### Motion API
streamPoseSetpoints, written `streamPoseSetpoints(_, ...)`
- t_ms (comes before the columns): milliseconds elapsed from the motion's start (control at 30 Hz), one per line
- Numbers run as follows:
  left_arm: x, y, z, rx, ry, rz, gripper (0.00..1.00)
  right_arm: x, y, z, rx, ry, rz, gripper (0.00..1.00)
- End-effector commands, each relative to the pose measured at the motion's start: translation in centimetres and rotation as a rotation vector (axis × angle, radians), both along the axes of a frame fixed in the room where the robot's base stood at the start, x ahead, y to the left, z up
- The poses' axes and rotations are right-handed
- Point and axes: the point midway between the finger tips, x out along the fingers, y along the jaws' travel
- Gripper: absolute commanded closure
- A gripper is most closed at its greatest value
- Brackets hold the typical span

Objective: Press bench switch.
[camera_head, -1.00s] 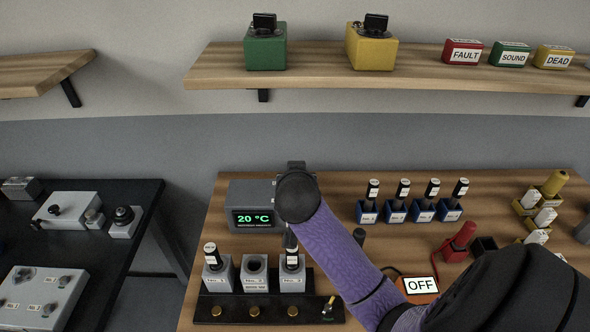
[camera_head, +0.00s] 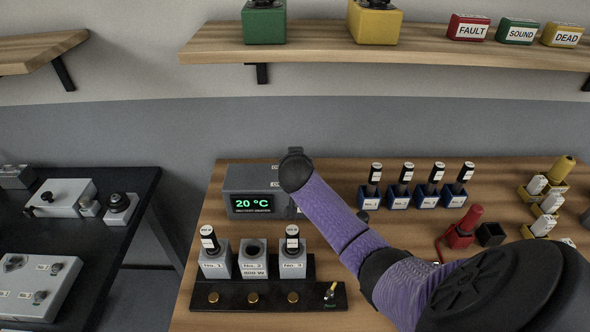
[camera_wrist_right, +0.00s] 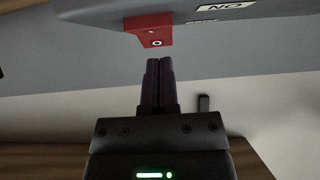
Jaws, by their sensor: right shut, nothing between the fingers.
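A red switch (camera_wrist_right: 150,32) marked "O" sticks out from the edge of a grey housing (camera_wrist_right: 255,15) in the right wrist view. A label on that housing reads ON upside down. My right gripper (camera_wrist_right: 160,62) is shut and empty, its dark fingers pointing at the red switch with a small gap. In the head view, my right arm reaches the right side of the grey display box (camera_head: 240,178) reading 20 °C; its wrist hides the fingers and I see no switch there. My left gripper is not in view.
A black rack (camera_head: 265,297) with several grey holders and brass buttons stands in front of the display box. Blue holders (camera_head: 398,202) with bottles, a red item (camera_head: 462,230) and yellow blocks (camera_head: 545,200) stand to the right. A wooden shelf (camera_head: 310,50) hangs above.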

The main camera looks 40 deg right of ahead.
Motion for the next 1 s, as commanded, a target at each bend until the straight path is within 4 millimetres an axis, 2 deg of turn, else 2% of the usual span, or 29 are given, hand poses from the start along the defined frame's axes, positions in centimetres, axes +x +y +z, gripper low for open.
streamPoseSetpoints(100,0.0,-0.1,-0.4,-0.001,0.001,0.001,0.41,0.1,-0.1,-0.8,0.0,-0.001,-0.001,1.0)
streamPoseSetpoints(433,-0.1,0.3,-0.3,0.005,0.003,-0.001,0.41,0.1,-0.1,-0.9,0.001,-0.001,-0.001,1.0)
streamPoseSetpoints(600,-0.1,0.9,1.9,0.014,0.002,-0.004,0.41,0.2,-0.1,-1.0,0.069,0.081,-0.003,1.0)
streamPoseSetpoints(800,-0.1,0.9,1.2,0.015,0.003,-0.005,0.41,0.1,-0.1,-1.6,0.063,0.078,-0.001,1.0)
streamPoseSetpoints(1000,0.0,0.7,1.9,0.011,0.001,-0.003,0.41,-0.3,0.3,-1.5,0.065,0.078,-0.001,1.0)
